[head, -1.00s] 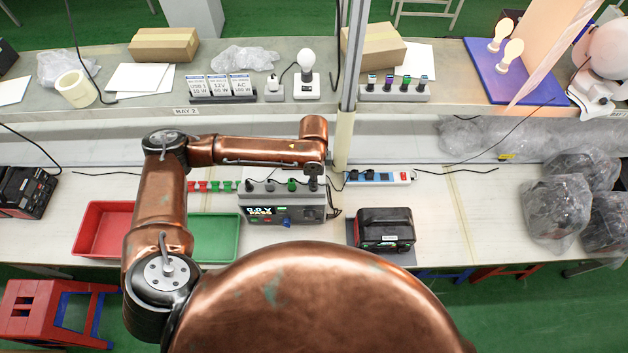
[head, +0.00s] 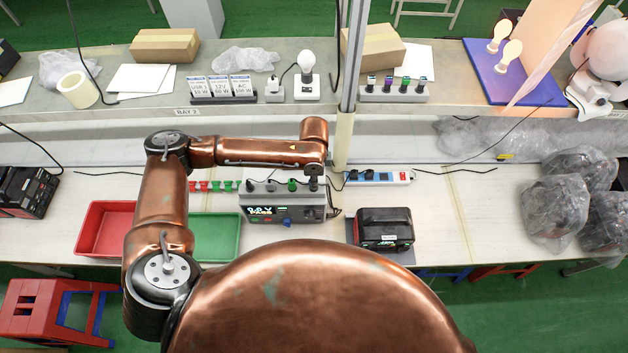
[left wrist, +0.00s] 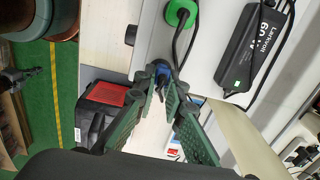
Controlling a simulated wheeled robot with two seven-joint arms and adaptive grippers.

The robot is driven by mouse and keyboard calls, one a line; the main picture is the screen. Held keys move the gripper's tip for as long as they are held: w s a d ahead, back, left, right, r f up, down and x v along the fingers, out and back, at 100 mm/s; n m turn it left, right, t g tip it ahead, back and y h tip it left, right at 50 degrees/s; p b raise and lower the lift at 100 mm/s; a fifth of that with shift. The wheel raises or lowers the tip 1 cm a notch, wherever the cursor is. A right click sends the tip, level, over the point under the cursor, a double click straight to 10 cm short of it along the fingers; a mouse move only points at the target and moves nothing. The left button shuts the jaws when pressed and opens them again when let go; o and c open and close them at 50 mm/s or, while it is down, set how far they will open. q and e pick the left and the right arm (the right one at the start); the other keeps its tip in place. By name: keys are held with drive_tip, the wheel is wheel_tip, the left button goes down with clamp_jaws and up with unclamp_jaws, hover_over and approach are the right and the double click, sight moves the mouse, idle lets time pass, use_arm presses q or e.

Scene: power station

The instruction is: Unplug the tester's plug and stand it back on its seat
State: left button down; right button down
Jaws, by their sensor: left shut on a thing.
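The grey tester (head: 284,205) stands on the lower bench, its lit screen (head: 262,211) reading what looks like 0.0 V PASS. My left gripper (head: 314,174) points down over the right end of the tester's top. In the left wrist view its green-padded fingers (left wrist: 164,88) come together on a dark plug with a blue part (left wrist: 163,76). The fingers hide much of the plug, and I cannot tell whether it is in a socket or raised. A green plug (head: 292,185) stands beside it on the tester's top, with black cables near it. My right gripper is not in view.
A black battery pack (head: 384,229) sits right of the tester. A power strip (head: 378,177) lies behind it. Red (head: 97,230) and green (head: 232,240) trays are to the left. Bagged items (head: 556,212) occupy the right end.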

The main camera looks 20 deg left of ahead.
use_arm(q)
drive_tip(key=c, duration=2)
unclamp_jaws()
drive_tip(key=shift+o, duration=0.3)
wheel_tip(320, 180, up, 12)
